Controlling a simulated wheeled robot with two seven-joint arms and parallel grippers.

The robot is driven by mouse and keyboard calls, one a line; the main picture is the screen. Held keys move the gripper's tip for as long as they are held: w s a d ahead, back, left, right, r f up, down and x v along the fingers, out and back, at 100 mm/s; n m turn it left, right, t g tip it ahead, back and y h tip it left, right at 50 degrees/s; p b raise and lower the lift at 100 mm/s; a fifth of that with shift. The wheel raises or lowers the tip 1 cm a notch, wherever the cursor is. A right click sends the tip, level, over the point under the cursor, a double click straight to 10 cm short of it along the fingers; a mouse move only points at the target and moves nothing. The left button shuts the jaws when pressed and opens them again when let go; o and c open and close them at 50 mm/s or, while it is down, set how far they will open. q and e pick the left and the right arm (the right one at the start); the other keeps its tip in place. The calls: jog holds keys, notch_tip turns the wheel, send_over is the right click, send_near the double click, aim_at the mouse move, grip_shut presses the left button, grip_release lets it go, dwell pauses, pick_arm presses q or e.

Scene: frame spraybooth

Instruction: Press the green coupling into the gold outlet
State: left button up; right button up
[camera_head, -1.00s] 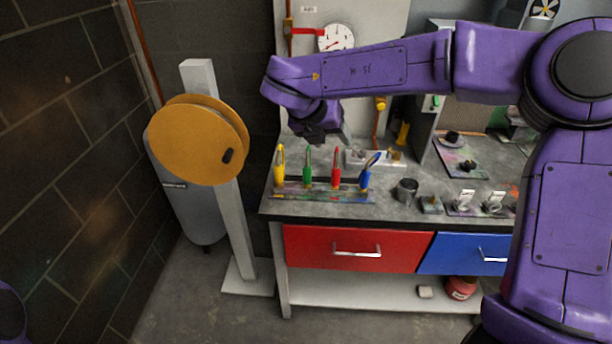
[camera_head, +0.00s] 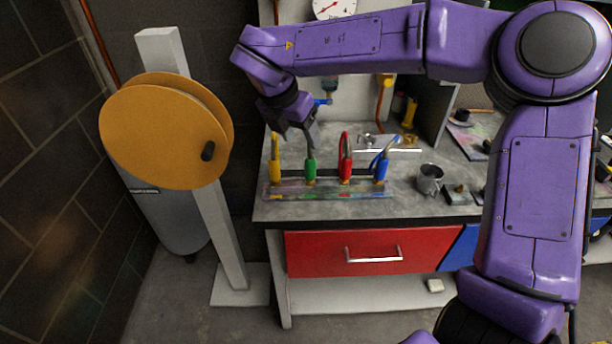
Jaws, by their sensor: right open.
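The green coupling (camera_head: 311,169) stands upright in a low rack (camera_head: 335,193) on the workbench. A yellow coupling (camera_head: 275,160) stands to its left, and a red coupling (camera_head: 346,160) and a blue coupling (camera_head: 381,168) to its right. My right gripper (camera_head: 306,134) points down just above the green coupling, open, with its fingers close to the top of it. I cannot tell whether it touches. A small gold fitting (camera_head: 409,141) shows on a pale block behind the rack; I cannot tell if it is the gold outlet. My left gripper is not in view.
A metal cup (camera_head: 430,178) stands right of the rack. A large orange reel (camera_head: 160,132) on a grey post stands left of the bench. A red drawer (camera_head: 345,252) is below the bench top. A gauge (camera_head: 335,8) is on the wall.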

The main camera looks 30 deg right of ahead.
aim_at(310, 158)
jog(key=p+x, duration=0.2)
jog(key=x, duration=0.6)
jog(key=shift+w, duration=0.1)
jog(key=shift+d+f, duration=0.15)
jog(key=shift+f, duration=0.2)
jog(key=c, duration=0.3)
grip_shut()
